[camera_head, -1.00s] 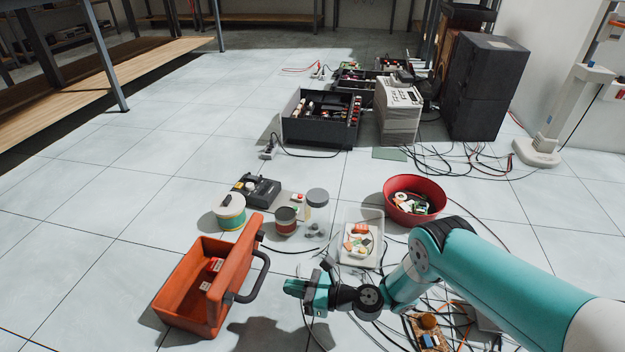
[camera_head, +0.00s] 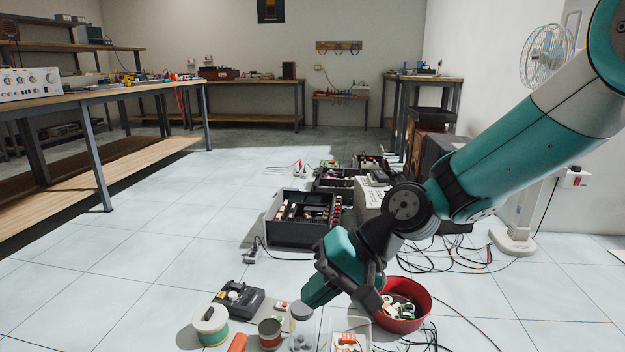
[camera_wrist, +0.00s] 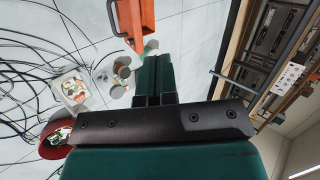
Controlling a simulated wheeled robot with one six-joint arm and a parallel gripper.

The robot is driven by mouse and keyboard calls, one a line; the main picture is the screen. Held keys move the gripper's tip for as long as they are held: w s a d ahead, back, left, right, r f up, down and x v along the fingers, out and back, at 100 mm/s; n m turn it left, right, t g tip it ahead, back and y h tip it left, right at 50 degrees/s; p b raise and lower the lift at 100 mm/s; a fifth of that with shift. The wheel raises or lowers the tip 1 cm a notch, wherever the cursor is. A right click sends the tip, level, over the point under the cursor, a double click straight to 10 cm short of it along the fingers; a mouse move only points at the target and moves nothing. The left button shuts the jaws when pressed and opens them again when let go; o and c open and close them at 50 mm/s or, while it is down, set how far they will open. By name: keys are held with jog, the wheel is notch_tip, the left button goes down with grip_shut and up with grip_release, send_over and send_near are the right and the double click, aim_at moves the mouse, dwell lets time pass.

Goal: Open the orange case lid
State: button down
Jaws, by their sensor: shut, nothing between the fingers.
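Only a small orange tip of the case (camera_head: 238,343) shows at the bottom edge of the head view. The rest of it is below the picture. In the wrist view, the orange case (camera_wrist: 135,22) is at the top edge, partly cut off, with its dark handle (camera_wrist: 112,18) on the left side. How far the lid stands open cannot be told from these two views. My gripper (camera_head: 312,296) is shut and empty, raised above the floor items. In the wrist view its teal fingers (camera_wrist: 155,72) are together, apart from the case.
A green-and-white spool (camera_head: 210,326), a black device (camera_head: 238,298) and small jars (camera_head: 270,334) stand near the case. A red bowl (camera_head: 403,305) with parts is right of my gripper, with loose cables around. Dark open hi-fi boxes (camera_head: 303,218) stand behind. Floor at left is clear.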

jog(key=s+d+r+n+t+h+p, duration=0.1)
jog(key=s+d+r+n+h+p, duration=0.15)
jog(key=s+d+r, duration=0.4)
jog(key=s+d+r+n+h+p, duration=0.1)
jog(key=s+d+r+n+h, duration=0.25)
jog(key=s+d, duration=0.55)
notch_tip(320, 180, up, 38)
jog(key=s+a+y+p, duration=0.1)
jog(key=p, duration=3.6)
jog(key=shift+s+f, duration=0.15)
jog(key=shift+f, duration=0.05)
jog(key=c, duration=1.6)
grip_release()
jog(key=shift+r+p, duration=0.15)
jog(key=shift+p, duration=0.2)
jog(key=o, duration=0.6)
jog(key=shift+c, duration=0.2)
jog(key=shift+a+n, duration=0.1)
jog(key=shift+n, duration=0.2)
